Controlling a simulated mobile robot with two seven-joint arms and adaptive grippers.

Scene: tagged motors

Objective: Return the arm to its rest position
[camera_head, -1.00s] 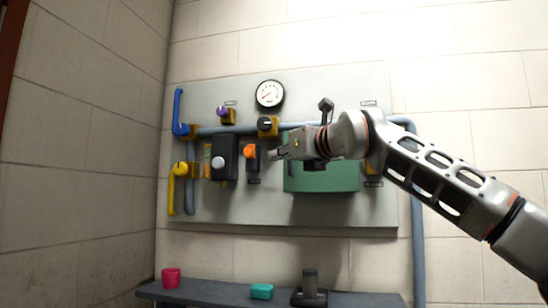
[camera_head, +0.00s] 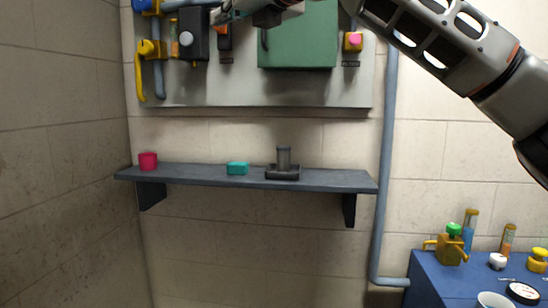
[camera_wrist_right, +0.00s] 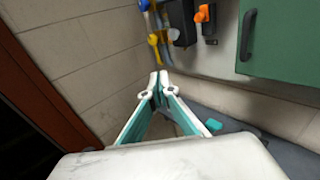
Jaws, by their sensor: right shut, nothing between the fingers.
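My right arm (camera_head: 440,45) comes in from the upper right of the head view. My right gripper (camera_head: 222,14) is at the top edge, in front of the wall panel and close to the orange knob (camera_head: 224,30) in the picture. In the right wrist view its two fingers (camera_wrist_right: 159,82) meet at the tips, with nothing between them. The orange knob also shows in that view (camera_wrist_right: 202,14), beyond the fingertips. My left gripper is in neither view.
The panel (camera_head: 200,92) carries a green cabinet (camera_head: 300,40), a black box (camera_head: 195,45) and a yellow-handled valve (camera_head: 140,75). Below is a dark shelf (camera_head: 210,174) with a pink cup (camera_head: 148,160), teal block (camera_head: 237,168) and grey part (camera_head: 283,165). A blue table (camera_head: 430,285) stands lower right.

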